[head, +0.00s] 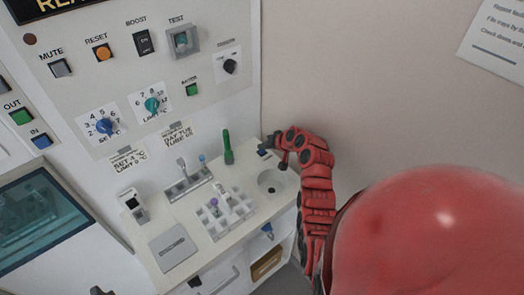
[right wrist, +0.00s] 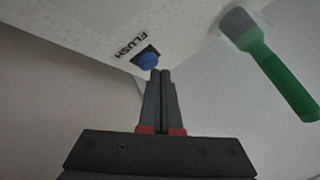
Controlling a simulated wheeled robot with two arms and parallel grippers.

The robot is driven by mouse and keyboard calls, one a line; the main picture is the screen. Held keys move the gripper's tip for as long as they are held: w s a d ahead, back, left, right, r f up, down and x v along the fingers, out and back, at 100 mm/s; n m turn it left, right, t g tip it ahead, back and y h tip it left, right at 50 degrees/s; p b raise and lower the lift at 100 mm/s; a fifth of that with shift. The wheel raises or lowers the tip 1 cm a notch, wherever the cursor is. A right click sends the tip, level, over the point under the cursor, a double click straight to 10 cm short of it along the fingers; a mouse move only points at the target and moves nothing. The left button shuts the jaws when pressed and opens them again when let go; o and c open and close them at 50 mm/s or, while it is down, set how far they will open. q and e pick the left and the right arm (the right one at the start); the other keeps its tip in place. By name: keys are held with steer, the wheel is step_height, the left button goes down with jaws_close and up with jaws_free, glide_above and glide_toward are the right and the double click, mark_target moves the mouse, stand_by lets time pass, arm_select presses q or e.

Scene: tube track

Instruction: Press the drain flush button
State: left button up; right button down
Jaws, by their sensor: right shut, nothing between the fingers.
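The drain flush button is a blue round button on a dark base, beside the word FLUSH, in the right wrist view (right wrist: 149,60). In the head view it is a small blue spot (head: 263,152) at the back right of the counter. My right gripper (right wrist: 160,72) is shut and empty. Its fingertips are right at the button's edge; I cannot tell whether they touch it. In the head view the right gripper (head: 274,146) reaches in from the right to the button, its fingertips small and dark. My left gripper is not in view.
A round drain basin (head: 272,181) lies in front of the button. A white tube rack (head: 226,212) is to its left. A wall with buttons and knobs rises behind.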

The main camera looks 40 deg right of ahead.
mark_target(263, 152)
steer(key=shift+f+b, duration=0.5)
stand_by(0.3)
steer(key=shift+r, duration=0.1)
steer(key=shift+r+p, duration=0.3)
steer(key=shift+r, duration=0.55)
steer(key=shift+r+p, duration=0.95)
steer(key=shift+r, duration=1.55)
steer(key=shift+w, duration=0.1)
